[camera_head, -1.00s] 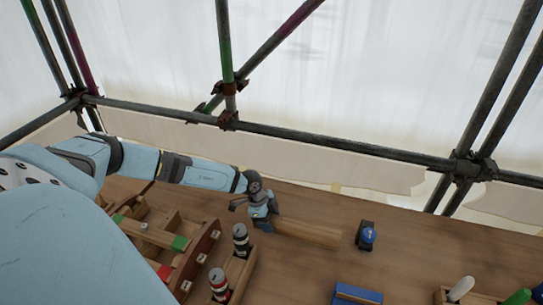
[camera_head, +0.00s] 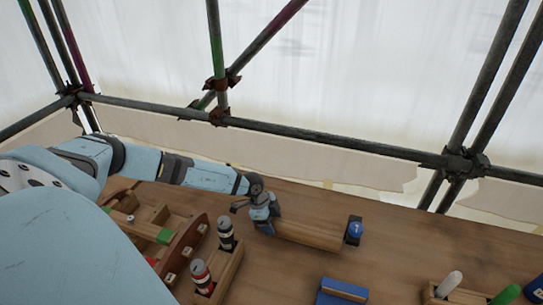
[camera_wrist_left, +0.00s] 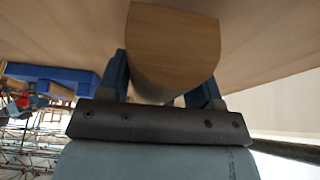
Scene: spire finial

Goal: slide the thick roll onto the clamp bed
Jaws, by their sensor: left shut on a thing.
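The thick roll (camera_head: 308,235) is a long piece of pale wood with a rounded side, lying along the far part of the table. My left gripper (camera_head: 264,214) is shut on its left end. In the left wrist view the roll (camera_wrist_left: 174,45) stands between the two blue fingers, its flat end face towards the camera. At the roll's right end is a small black block with a blue knob (camera_head: 355,230); the two look touching or nearly so. I cannot tell for sure whether this is the clamp bed. My right gripper is not in view.
A wooden rack with a black bottle (camera_head: 226,233) and a red one (camera_head: 201,276) stands in front of my left gripper. A blue block (camera_head: 342,291) lies at the front middle. A wooden holder with white and green pegs (camera_head: 449,284) is at right. Scaffold tubes run behind the table.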

